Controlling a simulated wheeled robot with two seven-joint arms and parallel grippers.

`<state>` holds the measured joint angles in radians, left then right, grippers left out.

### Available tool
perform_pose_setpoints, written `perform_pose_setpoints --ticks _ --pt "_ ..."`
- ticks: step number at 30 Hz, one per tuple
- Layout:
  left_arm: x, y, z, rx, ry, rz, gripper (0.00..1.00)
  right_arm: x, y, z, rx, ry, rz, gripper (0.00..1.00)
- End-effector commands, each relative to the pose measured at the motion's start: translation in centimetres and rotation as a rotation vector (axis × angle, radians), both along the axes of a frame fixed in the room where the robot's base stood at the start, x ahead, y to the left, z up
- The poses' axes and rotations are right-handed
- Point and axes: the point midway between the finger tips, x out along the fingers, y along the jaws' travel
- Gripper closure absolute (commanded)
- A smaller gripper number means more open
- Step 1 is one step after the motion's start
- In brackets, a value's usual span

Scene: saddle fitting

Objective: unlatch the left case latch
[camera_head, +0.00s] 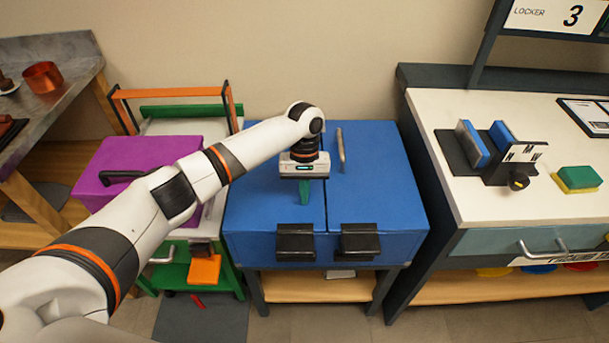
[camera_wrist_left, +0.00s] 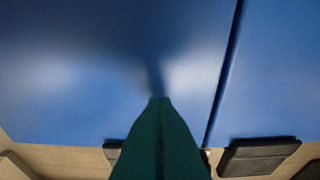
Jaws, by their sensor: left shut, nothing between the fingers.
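The blue case (camera_head: 380,195) stands on a low stand, with its lid split by a seam. Its left latch (camera_head: 295,243) is a black block at the front top edge, left of the seam; the matching right latch (camera_head: 359,243) sits beside it. I cannot tell whether either is fastened. My left gripper (camera_head: 304,195) points down over the left half of the lid, behind the left latch and apart from it. Its green fingers are shut and empty. In the left wrist view the fingers (camera_wrist_left: 160,105) partly hide the left latch (camera_wrist_left: 112,147). My right gripper is out of view.
A metal handle (camera_head: 341,150) stands up from the lid. A purple case (camera_head: 135,160) on a green cart is at the left, beneath my arm. A white-topped workbench (camera_head: 455,190) stands close on the right. Floor shows in front of the case.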

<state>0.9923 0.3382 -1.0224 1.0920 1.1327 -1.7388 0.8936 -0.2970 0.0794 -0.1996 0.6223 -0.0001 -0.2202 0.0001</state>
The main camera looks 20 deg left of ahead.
Motion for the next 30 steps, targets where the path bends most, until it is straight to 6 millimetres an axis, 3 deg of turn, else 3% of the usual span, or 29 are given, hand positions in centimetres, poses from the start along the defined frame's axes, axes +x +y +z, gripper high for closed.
perform_pose_setpoints --ticks 1,12,25,30 --pt "-0.3 0.0 -1.2 0.002 0.004 0.0 1.0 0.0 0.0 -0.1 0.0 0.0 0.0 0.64" --pt "-3.9 -1.0 -1.0 0.001 0.0 -0.001 1.0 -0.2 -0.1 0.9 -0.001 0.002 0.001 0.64" --pt "-4.1 -1.1 -0.9 0.001 -0.001 0.0 1.0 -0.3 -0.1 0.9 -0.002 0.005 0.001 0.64" --pt "-4.2 -0.8 -0.6 0.004 -0.012 0.001 1.0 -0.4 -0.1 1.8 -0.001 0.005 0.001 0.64"
